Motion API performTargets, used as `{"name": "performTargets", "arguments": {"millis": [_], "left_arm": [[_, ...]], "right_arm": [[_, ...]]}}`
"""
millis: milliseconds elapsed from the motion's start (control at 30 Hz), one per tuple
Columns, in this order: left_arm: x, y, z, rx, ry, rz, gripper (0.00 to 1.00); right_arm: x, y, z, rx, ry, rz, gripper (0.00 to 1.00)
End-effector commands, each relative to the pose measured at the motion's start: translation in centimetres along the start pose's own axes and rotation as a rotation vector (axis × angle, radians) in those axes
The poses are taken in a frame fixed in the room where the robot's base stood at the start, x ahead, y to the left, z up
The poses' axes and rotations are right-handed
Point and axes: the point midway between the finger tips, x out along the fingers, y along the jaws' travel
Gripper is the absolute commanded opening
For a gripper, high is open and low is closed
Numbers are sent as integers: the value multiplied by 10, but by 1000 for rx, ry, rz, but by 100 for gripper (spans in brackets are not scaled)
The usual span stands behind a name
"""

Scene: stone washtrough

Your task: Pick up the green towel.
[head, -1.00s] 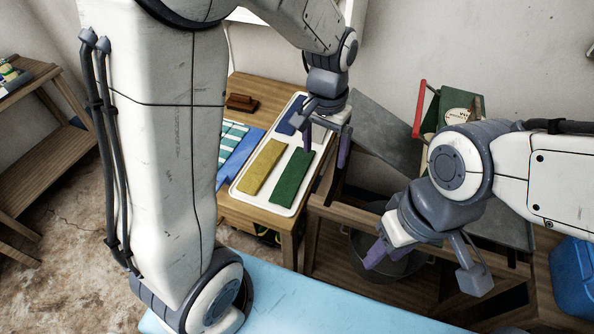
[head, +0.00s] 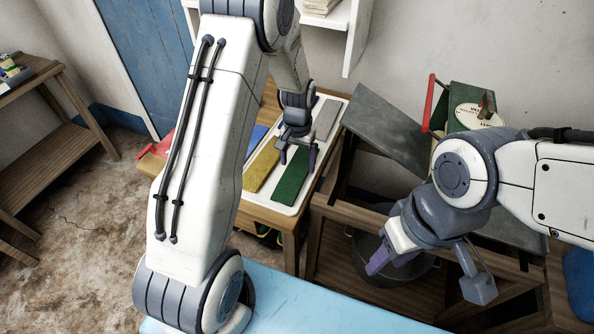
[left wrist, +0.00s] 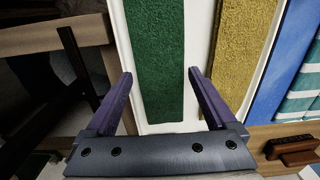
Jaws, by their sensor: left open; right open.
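The green towel (head: 291,178) is a folded strip lying on the white tray (head: 282,206) on the wooden table. In the left wrist view the green towel (left wrist: 156,60) lies between and beyond the fingers. My left gripper (head: 297,160) is open and empty over the tray, at the far part of the green towel, partly covering it in the head view. The left gripper's purple fingers also show in the left wrist view (left wrist: 160,85). I cannot tell its exact height above the towel. My right gripper (head: 425,275) is open and empty in front of the wooden trough frame.
A yellow towel (head: 261,168) lies left of the green one on the tray, and a grey towel (head: 326,120) lies behind. A brown brush (left wrist: 292,148) and blue cloth (left wrist: 292,50) are beside the tray. A slanted grey board (head: 385,128) and dark bucket (head: 385,262) are to the right.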

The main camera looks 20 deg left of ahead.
Motion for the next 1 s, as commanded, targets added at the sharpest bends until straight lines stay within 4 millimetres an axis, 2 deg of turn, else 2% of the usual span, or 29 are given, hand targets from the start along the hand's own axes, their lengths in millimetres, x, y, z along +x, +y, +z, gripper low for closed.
{"name": "performTargets", "arguments": {"millis": [167, 400, 467, 500, 633, 867, 1000], "left_arm": [[18, 0, 0, 0, 0, 0, 90], [20, 0, 0, 0, 1, 0, 90], [20, 0, 0, 0, 1, 0, 67], [20, 0, 0, 0, 1, 0, 52], [20, 0, 0, 0, 1, 0, 2], [18, 0, -1, 0, 3, 0, 2], [5, 0, -2, 0, 7, 0, 2]], "right_arm": [[-2, 0, 0, 0, 0, 0, 45], [-2, 0, 0, 0, 0, 0, 45], [-2, 0, 0, 0, 0, 0, 45], [-2, 0, 0, 0, 0, 0, 45], [-2, 0, 0, 0, 0, 0, 45], [-2, 0, 0, 0, 0, 0, 45], [-1, 0, 0, 0, 0, 0, 45]]}}
